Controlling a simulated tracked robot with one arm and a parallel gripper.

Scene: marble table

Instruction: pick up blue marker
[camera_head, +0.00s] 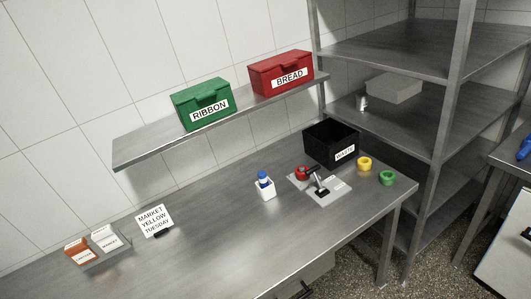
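A small blue-topped item (263,177), which looks like the blue marker, stands upright in a small white holder (266,192) on the grey metal table (220,215). Its lower part is hidden inside the holder. Another blue object (525,147) is cut off at the right edge on a separate surface; I cannot tell what it is. My gripper is not in view.
A black bin (329,145), a grey plate with a red part and lever (328,192), and yellow (365,163) and green (387,177) rings stand to the right. A sign (154,220) and labelled boxes (77,251) are left. A wall shelf (150,149) holds green (201,103) and red (281,73) boxes.

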